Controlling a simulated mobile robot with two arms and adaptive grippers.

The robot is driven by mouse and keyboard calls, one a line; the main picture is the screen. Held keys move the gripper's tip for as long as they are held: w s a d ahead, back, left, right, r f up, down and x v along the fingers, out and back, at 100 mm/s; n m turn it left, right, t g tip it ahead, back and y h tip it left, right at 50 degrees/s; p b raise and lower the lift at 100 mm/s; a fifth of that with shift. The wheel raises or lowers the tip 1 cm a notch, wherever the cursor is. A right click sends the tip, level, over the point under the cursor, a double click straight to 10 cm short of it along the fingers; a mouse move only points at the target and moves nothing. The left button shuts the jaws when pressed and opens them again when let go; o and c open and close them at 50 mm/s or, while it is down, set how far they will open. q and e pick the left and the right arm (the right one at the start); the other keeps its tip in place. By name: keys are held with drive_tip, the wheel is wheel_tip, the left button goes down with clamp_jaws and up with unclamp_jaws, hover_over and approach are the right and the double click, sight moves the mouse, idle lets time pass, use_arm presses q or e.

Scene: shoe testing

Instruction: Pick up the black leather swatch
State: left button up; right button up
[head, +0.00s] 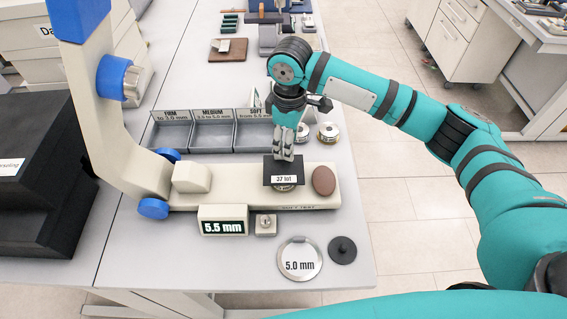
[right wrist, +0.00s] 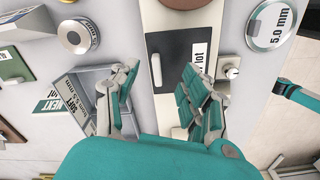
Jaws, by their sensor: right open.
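The black leather swatch (head: 270,170) is a dark square with a white "37 lot" label, lying on the cream base of the tester (head: 235,197). It also shows in the right wrist view (right wrist: 178,43), with a small pale bar on it. My right gripper (head: 284,153) points down at the swatch's far edge. In the right wrist view its fingers (right wrist: 160,73) are spread apart with nothing between them, and they hide part of the swatch. Whether the fingertips touch it, I cannot tell.
A grey tray (head: 236,131) marked FIRM, MEDIUM and SOFT stands behind the tester, its compartments looking empty. A brown oval pad (head: 324,181) sits right of the swatch.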

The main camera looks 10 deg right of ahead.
sight(284, 167)
wheel_tip(284, 167, down, 4)
drive_tip(key=shift+w+a+r+p, duration=0.1)
drive_tip(key=shift+r+p, duration=0.05)
drive_tip(key=shift+p, duration=0.5)
drive_tip(key=shift+f, duration=0.3)
use_arm(q)
drive_tip(key=shift+s+r, duration=0.8)
drive_tip(key=shift+s, duration=0.15)
use_arm(e)
drive_tip(key=shift+c, duration=0.4)
use_arm(q)
drive_tip(key=shift+w, duration=0.15)
use_arm(e)
clamp_jaws()
